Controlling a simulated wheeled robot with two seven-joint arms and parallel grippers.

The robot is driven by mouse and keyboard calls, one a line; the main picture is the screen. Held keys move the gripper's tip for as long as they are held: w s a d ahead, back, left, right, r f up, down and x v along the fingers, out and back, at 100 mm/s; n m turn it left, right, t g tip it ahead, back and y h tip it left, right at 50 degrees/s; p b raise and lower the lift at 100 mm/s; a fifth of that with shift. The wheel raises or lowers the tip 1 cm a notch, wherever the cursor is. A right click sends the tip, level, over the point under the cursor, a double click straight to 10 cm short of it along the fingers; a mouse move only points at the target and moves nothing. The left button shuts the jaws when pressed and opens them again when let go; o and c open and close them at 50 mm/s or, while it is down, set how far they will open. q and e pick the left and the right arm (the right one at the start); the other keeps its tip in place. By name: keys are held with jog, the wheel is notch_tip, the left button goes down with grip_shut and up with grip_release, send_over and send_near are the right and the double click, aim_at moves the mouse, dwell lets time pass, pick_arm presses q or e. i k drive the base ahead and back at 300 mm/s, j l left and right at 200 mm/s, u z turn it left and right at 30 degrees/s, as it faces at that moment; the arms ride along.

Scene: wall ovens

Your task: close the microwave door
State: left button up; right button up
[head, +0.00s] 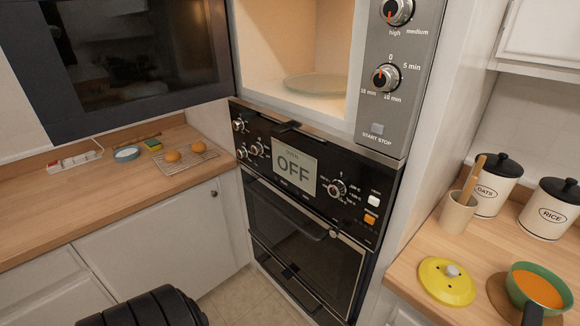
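The microwave (388,110) is built in above the oven, and its lit, cream-coloured cavity stands open to me. A glass turntable plate (316,86) lies inside it and nothing shows on the plate. The microwave door (120,60), a dark glass panel in a dark frame, is swung wide open to the left and hangs over the left counter. Its top is cut off by the picture edge. Neither of my grippers shows in the head view. A black ribbed part, which seems to be mine, shows at the bottom left.
The oven (300,240) below is shut and its display reads OFF. The left counter (60,215) holds a rack with two buns, a small bowl and a sponge. The right counter holds a yellow lid (445,283), a green pan (538,285), a utensil pot (457,212) and two canisters.

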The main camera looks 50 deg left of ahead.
aim_at(118, 63)
jog(key=u, duration=0.95)
